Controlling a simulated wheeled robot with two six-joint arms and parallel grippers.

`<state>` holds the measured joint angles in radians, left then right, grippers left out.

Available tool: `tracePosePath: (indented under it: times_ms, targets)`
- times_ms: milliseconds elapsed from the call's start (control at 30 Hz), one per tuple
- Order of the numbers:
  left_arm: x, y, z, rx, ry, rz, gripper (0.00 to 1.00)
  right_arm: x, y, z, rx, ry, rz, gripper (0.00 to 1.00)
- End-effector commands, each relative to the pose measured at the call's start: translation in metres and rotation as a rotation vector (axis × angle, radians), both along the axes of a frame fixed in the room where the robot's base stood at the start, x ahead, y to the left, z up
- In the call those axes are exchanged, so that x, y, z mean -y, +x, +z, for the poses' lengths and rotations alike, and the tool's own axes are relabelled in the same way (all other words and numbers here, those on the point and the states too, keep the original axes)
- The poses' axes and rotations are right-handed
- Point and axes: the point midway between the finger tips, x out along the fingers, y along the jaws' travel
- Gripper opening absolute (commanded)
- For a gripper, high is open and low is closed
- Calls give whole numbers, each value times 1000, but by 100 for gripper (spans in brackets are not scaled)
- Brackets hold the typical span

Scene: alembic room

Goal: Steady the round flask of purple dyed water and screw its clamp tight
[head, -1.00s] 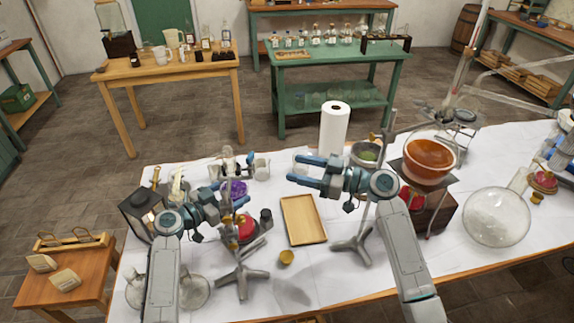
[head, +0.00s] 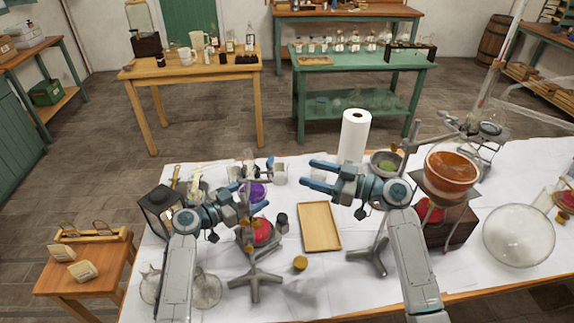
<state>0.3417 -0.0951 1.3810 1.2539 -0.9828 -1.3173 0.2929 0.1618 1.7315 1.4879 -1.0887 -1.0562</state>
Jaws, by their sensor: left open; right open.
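The round flask of purple dyed water (head: 252,192) shows as a purple patch behind my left gripper, beside a metal stand (head: 256,283) on three feet. A red round thing (head: 262,231) sits below the flask by the stand. The clamp and its screw are too small and covered to make out. My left gripper (head: 254,184) is open, its blue fingers at the flask and stand; I cannot tell whether they touch the glass. My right gripper (head: 308,174) is open and empty above the table, right of the flask, its fingers pointing left.
A wooden tray (head: 319,228) lies mid-table, with a small yellow pot (head: 300,263) in front. A paper roll (head: 354,136) stands behind. A dark lantern (head: 159,209) is at left.

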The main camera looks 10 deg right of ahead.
Motion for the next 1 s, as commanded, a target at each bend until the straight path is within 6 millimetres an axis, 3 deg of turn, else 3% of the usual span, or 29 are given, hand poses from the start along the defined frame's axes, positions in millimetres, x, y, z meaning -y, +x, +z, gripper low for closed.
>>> tracePosePath:
  times_ms: [500,700,967,1000]
  targets:
    - [0,0,0,0,0,0,82,-82,45,1,-1,3,2,55]
    - [0,0,0,0,0,0,82,-93,52,1,1,0,2,55]
    - [0,0,0,0,0,0,82,-94,52,0,0,-1,1,55]
    - [0,0,0,0,0,0,82,-94,52,0,0,-1,1,51]
